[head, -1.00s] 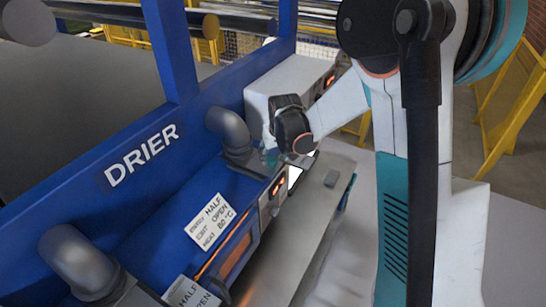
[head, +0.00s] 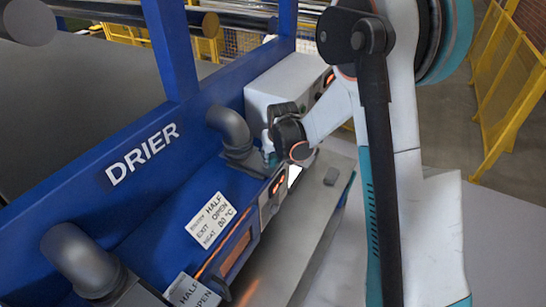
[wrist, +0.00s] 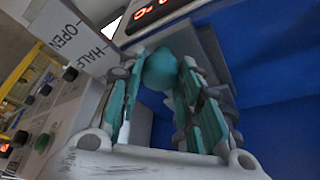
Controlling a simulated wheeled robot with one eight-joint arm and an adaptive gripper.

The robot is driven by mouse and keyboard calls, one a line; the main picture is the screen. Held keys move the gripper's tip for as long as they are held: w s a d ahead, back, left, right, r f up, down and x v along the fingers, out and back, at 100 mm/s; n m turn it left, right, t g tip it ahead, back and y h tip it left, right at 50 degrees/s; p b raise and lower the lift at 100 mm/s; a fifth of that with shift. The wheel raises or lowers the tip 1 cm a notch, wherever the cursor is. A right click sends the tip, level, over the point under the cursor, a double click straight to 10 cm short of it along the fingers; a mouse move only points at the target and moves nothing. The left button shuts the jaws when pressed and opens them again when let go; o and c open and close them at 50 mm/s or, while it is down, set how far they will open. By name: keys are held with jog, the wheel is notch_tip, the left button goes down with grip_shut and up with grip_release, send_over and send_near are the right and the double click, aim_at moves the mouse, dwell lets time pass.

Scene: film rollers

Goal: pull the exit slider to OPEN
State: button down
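The exit slider's handle appears to be a round teal knob (wrist: 160,68) in the wrist view. It sits between the fingertips of my gripper (wrist: 162,82). The two fingers lie on either side of it with little or no gap showing; I cannot tell whether they press on it. A white scale plate (wrist: 72,38) with OPEN and HALF stands to the left of the knob. In the head view my gripper (head: 270,150) is at the far end of the drier's control panel. The slider's track is hidden there.
A grey box (head: 285,90) stands behind my gripper. Buttons (wrist: 42,142) show left in the wrist view, a red display (wrist: 150,12) above.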

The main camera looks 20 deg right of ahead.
jog(key=shift+s+d+f+b, duration=0.1)
jog(key=shift+s+d+b, duration=0.2)
jog(key=shift+d, duration=0.05)
jog(key=s+d+b, duration=0.3)
jog(key=s+d, duration=0.2)
jog(key=shift+s, duration=0.15)
jog(key=shift+d, duration=0.1)
jog(key=c, duration=1.2)
grip_release()
jog(key=shift+c, duration=0.2)
jog(key=shift+o, duration=0.4)
jog(key=shift+s+d, duration=0.1)
jog(key=shift+d, duration=0.05)
jog(key=shift+r, duration=0.2)
jog(key=v, duration=1.1)
jog(key=shift+s+r, duration=0.2)
jog(key=shift+r, duration=0.15)
jog(key=shift+f, duration=0.1)
